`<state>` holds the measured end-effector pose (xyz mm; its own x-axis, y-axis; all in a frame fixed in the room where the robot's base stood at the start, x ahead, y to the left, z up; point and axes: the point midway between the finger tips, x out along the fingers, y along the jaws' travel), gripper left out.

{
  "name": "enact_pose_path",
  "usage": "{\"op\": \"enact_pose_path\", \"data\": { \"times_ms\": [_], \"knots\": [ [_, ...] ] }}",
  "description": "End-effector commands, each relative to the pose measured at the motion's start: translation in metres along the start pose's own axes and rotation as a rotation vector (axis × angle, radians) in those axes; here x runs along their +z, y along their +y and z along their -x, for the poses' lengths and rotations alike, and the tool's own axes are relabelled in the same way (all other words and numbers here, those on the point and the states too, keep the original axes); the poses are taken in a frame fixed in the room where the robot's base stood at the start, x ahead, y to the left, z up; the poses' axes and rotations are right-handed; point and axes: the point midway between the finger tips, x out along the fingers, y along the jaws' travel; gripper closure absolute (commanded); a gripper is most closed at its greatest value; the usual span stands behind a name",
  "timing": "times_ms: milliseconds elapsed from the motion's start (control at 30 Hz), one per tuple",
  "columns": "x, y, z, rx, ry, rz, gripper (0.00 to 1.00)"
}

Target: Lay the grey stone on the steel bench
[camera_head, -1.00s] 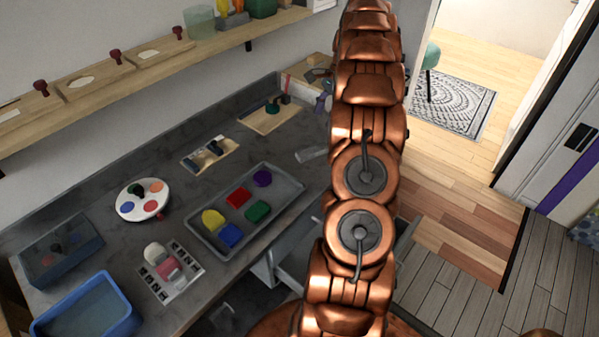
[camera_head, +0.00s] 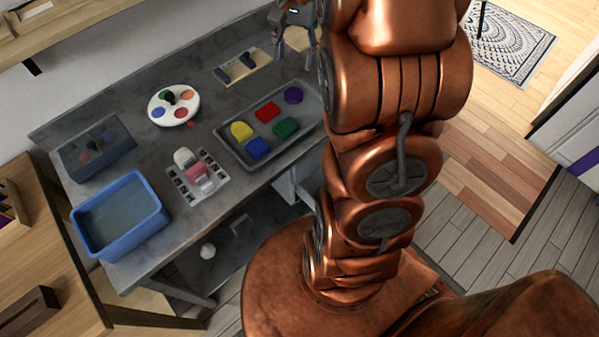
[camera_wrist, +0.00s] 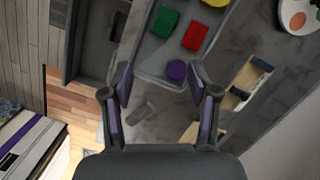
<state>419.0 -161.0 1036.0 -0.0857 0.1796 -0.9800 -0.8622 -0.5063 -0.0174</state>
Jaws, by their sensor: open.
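The steel bench (camera_head: 222,103) runs along the wall, with a dark grey, worn top. It also fills the middle of the wrist view (camera_wrist: 229,62). My gripper (camera_head: 295,40) is partly in sight at the top of the head view, above the bench's far part. In the wrist view my gripper (camera_wrist: 161,76) is open with nothing between its fingers. I cannot surely pick out the grey stone. A pale round object (camera_head: 208,251) lies low beneath the bench, and a grey elongated piece (camera_wrist: 140,108) lies below the fingers in the wrist view; neither is clearly the stone.
A grey tray (camera_head: 232,155) holds several coloured pieces. A palette (camera_head: 161,112), a blue tub (camera_head: 80,226), a dark clear-sided box (camera_head: 70,166) and a slotted white block (camera_head: 216,181) stand on the bench. A wooden cabinet (camera_head: 30,265) is at left. Bare bench lies between palette and tray.

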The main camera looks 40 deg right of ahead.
Motion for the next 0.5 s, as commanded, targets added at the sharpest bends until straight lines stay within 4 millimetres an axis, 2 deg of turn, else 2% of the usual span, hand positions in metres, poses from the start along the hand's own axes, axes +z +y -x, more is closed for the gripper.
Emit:
{"op": "enact_pose_path", "data": {
  "times_ms": [33,100,333,500],
  "knots": [
    [0.02,0.0,-0.002,0.011,0.003,0.055,0.4],
    [0.043,0.002,-0.003,0.024,0.01,0.129,0.4],
    [0.116,0.02,-0.018,0.075,0.018,0.378,0.4],
    [0.163,0.042,-0.033,0.111,0.024,0.566,0.4]
  ]
}}
